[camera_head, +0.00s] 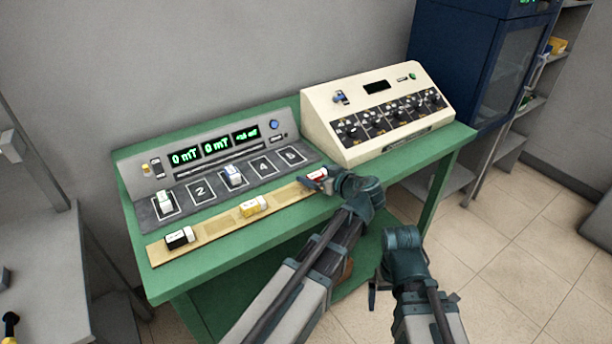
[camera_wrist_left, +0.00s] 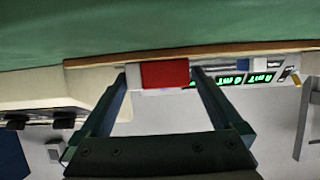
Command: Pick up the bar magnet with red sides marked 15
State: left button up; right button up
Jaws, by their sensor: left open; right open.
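The bar magnet with red sides (camera_head: 318,174) lies at the right end of the wooden strip, partly hidden by my left gripper (camera_head: 318,185). In the left wrist view its red face (camera_wrist_left: 165,75) shows between the two open fingertips (camera_wrist_left: 160,78), with white beside it. No number is readable on it. The left gripper is open around it, and I cannot tell whether the fingers touch it. My right gripper (camera_head: 375,286) is open and empty, low in front of the green table, partly hidden by its own arm.
The wooden strip (camera_head: 215,229) also bears a yellow magnet (camera_head: 253,206) and a black one (camera_head: 180,238). Behind it stands a grey panel (camera_head: 195,198) with numbered slots, two holding blocks, and green displays. A cream console (camera_head: 345,127) stands at the right of the green table (camera_head: 215,263).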

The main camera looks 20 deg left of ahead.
pick_arm(q)
jog(key=shift+d+r, duration=0.1)
jog(key=shift+d, duration=0.1)
jog(key=shift+c, duration=0.4)
jog(key=shift+a, duration=0.1)
jog(key=c, duration=1.2)
jog(key=shift+c, duration=0.2)
